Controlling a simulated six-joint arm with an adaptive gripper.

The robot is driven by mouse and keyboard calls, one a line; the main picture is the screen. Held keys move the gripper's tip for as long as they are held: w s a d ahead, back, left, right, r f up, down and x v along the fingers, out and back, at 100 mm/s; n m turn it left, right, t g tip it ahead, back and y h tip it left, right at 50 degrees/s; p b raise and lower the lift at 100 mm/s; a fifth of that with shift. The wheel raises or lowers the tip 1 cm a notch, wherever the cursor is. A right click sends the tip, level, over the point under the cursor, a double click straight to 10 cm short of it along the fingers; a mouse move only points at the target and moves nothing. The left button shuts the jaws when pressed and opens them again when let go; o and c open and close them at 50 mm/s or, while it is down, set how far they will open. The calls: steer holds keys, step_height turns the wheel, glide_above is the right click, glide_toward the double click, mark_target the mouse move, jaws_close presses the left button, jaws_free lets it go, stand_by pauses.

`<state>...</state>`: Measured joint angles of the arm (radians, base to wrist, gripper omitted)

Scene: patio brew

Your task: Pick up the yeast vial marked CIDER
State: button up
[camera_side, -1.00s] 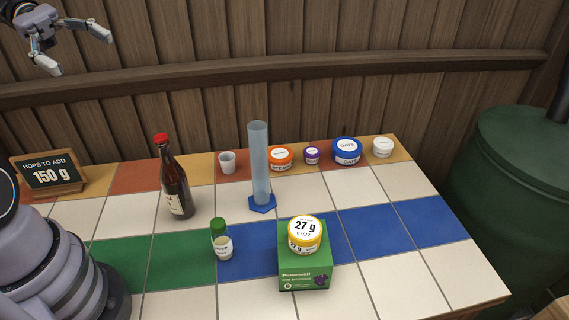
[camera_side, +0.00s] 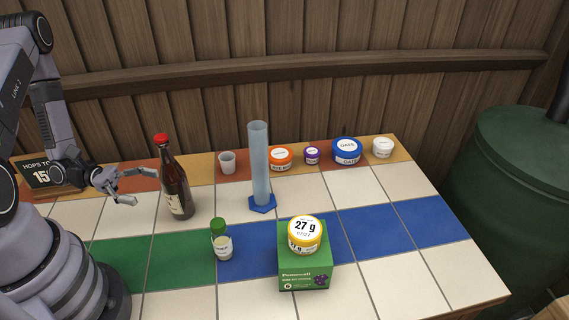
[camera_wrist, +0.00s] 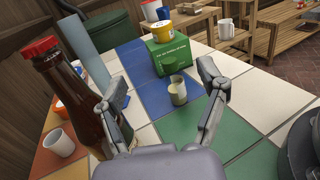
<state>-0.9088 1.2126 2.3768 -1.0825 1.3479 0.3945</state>
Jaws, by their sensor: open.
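A small vial with a green cap (camera_side: 221,243) stands upright on the tiled table, at the border of the green and blue tiles. Its label is too small to read. It also shows in the wrist view as a small vial (camera_wrist: 178,92), ahead and between the spread fingers. My gripper (camera_side: 134,187) is open and empty, above the table to the left of the brown bottle and apart from the vial. Both fingers also show in the wrist view (camera_wrist: 165,88).
A brown bottle with a red cap (camera_side: 175,185) stands close to my gripper's right. A tall cylinder (camera_side: 259,165) stands behind the vial. A green box (camera_side: 305,272) with a yellow-lidded tub (camera_side: 305,233) is right of the vial. Several tubs and a white cup (camera_side: 227,162) line the back.

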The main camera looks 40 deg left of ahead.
glide_toward(214, 239)
steer(key=a, duration=0.1)
steer(key=a+f, duration=0.1)
steer(key=a, duration=0.1)
steer(key=a+f, duration=0.1)
steer(key=a, duration=0.1)
steer(key=shift+s+a, duration=0.1)
steer(key=shift+f, duration=0.25)
steer(key=x, duration=1.3)
steer(key=shift+d, duration=0.4)
steer(key=c, duration=1.2)
